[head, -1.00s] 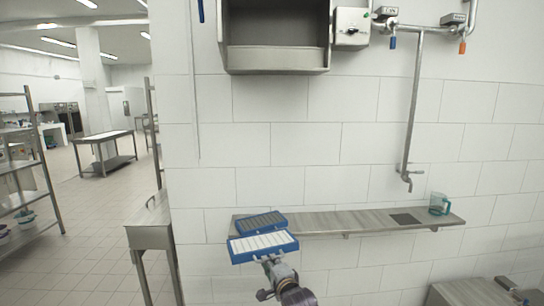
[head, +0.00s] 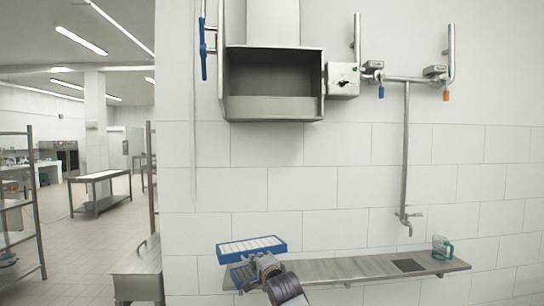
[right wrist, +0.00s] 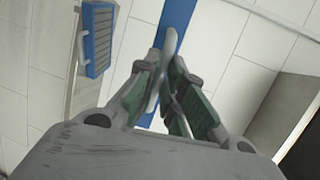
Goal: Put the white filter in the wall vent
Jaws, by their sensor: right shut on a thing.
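The white filter (head: 252,246), a flat panel in a blue frame, is held by my right gripper (head: 263,260) just above the left end of the wall shelf. In the right wrist view, the filter's blue edge (right wrist: 178,22) shows between the shut fingers (right wrist: 166,65). The wall vent (head: 273,84), an open grey metal box with a dark inside, is high on the wall above the filter, clearly apart from it. My left gripper is not in view.
A grey filter in a blue frame (head: 236,279) lies on the shelf (head: 345,269), partly hidden; it also shows in the right wrist view (right wrist: 97,38). A teal jug (head: 442,248) stands at the shelf's right end. A tap pipe (head: 406,150) runs down the wall. Bare tiles separate shelf and vent.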

